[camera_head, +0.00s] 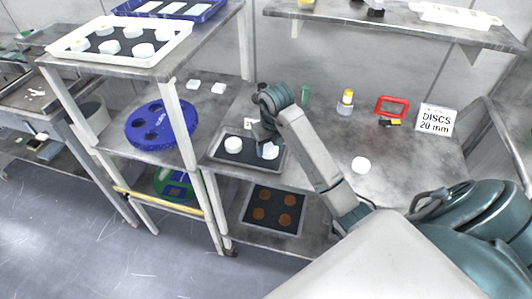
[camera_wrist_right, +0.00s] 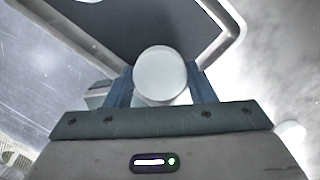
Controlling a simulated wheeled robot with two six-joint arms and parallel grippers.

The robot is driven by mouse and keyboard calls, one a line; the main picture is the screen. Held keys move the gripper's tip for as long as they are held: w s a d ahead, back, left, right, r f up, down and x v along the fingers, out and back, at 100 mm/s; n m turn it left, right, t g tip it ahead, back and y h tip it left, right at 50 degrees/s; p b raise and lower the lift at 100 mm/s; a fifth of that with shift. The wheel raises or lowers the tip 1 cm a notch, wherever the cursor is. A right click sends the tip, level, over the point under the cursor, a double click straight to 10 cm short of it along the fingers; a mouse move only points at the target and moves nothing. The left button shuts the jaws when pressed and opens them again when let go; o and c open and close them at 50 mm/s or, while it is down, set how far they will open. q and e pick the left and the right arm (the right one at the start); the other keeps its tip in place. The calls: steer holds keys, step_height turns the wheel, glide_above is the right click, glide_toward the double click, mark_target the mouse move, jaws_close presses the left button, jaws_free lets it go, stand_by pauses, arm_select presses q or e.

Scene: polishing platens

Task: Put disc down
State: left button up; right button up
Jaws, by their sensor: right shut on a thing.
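A white disc (camera_wrist_right: 160,73) sits between the two fingers of my right gripper (camera_wrist_right: 160,92), which is shut on it. In the head view my right gripper (camera_head: 267,143) points down at the right part of a dark tray with a pale rim (camera_head: 248,165), and the held disc (camera_head: 271,151) shows beside the fingers. Whether the disc touches the tray floor I cannot tell. Another white disc (camera_head: 233,144) lies in the left part of the tray. The tray (camera_wrist_right: 150,28) also shows behind the held disc in the wrist view. My left gripper is not in view.
A loose white disc (camera_head: 361,164) lies on the bench to the right. A blue round carrier (camera_head: 161,124) is left of the tray. A yellow-topped bottle (camera_head: 346,101), a red frame (camera_head: 392,106) and a "DISCS 20 mm" sign (camera_head: 436,119) stand towards the back.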

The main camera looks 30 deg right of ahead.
mark_target(267, 146)
steer(key=w, duration=0.1)
steer(key=w+d+b, duration=0.1)
steer(key=w, duration=0.1)
steer(key=shift+f, duration=0.5)
steer(key=shift+s+a+f+p, duration=0.15)
steer(key=shift+f+p, duration=0.15)
steer(key=shift+f, duration=1.25)
steer(key=o, duration=1)
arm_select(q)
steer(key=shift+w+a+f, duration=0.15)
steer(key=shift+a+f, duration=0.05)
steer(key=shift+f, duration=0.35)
arm_select(e)
steer(key=shift+o, duration=0.8)
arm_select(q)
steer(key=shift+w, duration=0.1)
